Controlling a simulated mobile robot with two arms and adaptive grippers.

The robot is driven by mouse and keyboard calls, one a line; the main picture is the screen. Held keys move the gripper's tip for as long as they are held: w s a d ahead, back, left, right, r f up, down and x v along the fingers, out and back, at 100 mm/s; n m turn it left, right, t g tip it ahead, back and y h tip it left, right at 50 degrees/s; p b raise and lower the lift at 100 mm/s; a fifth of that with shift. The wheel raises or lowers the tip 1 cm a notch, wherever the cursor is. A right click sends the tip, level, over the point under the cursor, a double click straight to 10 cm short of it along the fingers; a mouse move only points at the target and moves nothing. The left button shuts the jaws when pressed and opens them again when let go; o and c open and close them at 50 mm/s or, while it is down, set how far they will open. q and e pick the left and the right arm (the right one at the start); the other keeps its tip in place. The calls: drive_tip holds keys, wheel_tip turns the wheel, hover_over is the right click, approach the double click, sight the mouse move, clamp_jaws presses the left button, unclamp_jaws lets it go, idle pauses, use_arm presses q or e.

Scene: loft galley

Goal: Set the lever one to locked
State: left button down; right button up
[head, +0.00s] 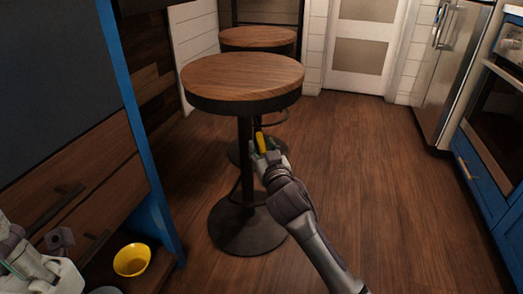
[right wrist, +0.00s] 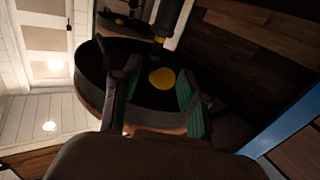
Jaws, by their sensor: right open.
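A yellow-ended piece that looks like the lever (head: 262,142) shows beside the post of the near bar stool (head: 245,78) in the head view. In the right wrist view its round yellow end (right wrist: 162,78) lies between the fingers, under the dark underside of the round seat (right wrist: 130,66). My right gripper (head: 264,156) is open below the seat, close to the yellow end; contact cannot be told. Its two fingers also show in the right wrist view (right wrist: 157,98). Parts of my left arm and gripper (head: 45,258) show at the lower left, too cut off to read the fingers.
A second round stool (head: 257,37) stands behind the near one. A blue-edged cabinet with drawers (head: 85,190) is at the left, with a yellow bowl (head: 131,260) low beside it. Wooden floor (head: 390,190) is clear on the right, up to a fridge (head: 440,75) and oven.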

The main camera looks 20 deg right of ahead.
drive_tip(key=shift+w, duration=0.65)
clamp_jaws()
